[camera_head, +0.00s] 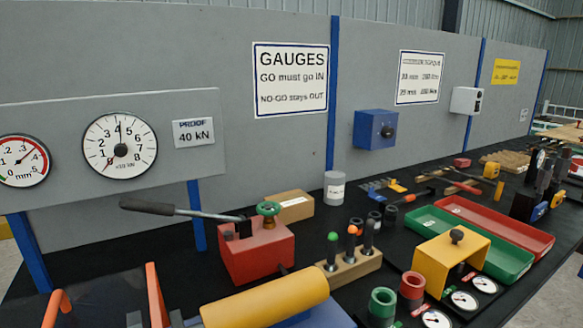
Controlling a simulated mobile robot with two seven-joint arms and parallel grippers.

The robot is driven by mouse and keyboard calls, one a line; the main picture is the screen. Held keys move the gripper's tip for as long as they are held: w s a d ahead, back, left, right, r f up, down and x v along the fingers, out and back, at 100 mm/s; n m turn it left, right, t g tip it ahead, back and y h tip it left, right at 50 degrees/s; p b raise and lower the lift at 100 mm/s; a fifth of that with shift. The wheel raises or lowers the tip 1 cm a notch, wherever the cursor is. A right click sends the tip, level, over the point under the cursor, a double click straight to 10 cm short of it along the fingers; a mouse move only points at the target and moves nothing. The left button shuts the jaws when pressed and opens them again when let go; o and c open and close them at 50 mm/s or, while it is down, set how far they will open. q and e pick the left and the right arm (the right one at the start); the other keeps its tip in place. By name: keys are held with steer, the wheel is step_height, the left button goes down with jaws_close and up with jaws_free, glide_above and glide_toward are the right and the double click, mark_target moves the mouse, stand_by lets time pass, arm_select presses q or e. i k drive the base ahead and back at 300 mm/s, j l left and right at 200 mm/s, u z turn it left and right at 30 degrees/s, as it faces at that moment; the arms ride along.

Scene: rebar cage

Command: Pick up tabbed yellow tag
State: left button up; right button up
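I cannot pick out a tabbed yellow tag for sure. A small yellow-orange piece (397,186) lies among small tools in the middle of the black bench, too small to tell its shape. Neither of my grippers shows in the head view.
The black bench (90,262) is crowded. A red pump (258,252) with a long lever, a yellow cylinder (265,300), a yellow bridge-shaped block (451,262), and green (425,222) and red (520,233) trays stand on it. A grey gauge panel (60,190) rises behind.

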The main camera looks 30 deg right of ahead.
mark_target(396, 187)
steer(key=z, duration=1.4)
